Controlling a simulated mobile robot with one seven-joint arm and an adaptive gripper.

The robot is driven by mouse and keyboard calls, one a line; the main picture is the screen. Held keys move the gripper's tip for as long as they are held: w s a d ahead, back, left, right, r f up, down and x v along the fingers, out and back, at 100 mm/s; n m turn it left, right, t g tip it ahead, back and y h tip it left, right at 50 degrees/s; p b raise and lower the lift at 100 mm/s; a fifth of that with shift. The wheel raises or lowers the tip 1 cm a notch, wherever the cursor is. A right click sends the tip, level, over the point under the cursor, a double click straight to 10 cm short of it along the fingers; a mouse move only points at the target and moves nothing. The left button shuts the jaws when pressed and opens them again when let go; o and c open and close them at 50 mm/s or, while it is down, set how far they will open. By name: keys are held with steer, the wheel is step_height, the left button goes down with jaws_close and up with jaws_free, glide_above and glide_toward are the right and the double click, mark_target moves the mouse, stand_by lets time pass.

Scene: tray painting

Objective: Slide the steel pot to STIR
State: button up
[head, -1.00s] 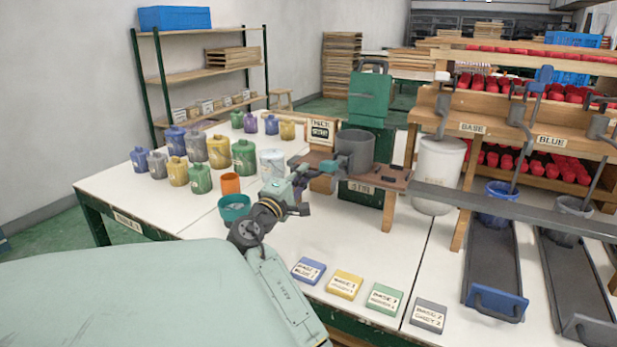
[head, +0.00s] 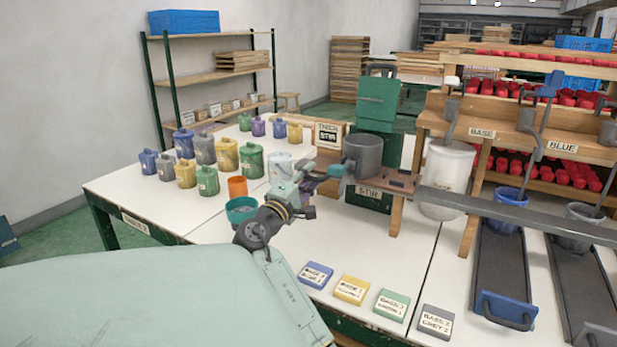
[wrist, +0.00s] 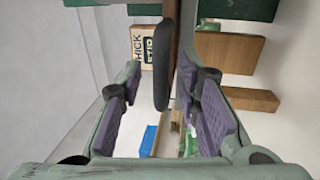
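The grey steel pot (head: 362,155) stands upright on a wooden ledge (head: 402,184) in the head view. A STIR label (head: 368,193) is on the dark green front below it, under a green machine (head: 377,104). My gripper (head: 322,178) is just left of the pot, pointing toward it. In the wrist view my gripper (wrist: 160,80) is open, with purple-padded fingers apart. A dark elongated bar (wrist: 163,60), apparently the pot's handle, lies between the fingers with gaps on both sides. The exact contact is not clear in the head view.
A THICK STIR sign (head: 328,134) stands left of the pot. A teal bowl (head: 240,210), an orange cup (head: 237,187) and several paint jars (head: 226,155) stand left of my arm. A white bucket (head: 447,180) is right. Labelled cards (head: 351,290) lie along the front.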

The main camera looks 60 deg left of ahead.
steer(key=v, duration=1.2)
stand_by(0.3)
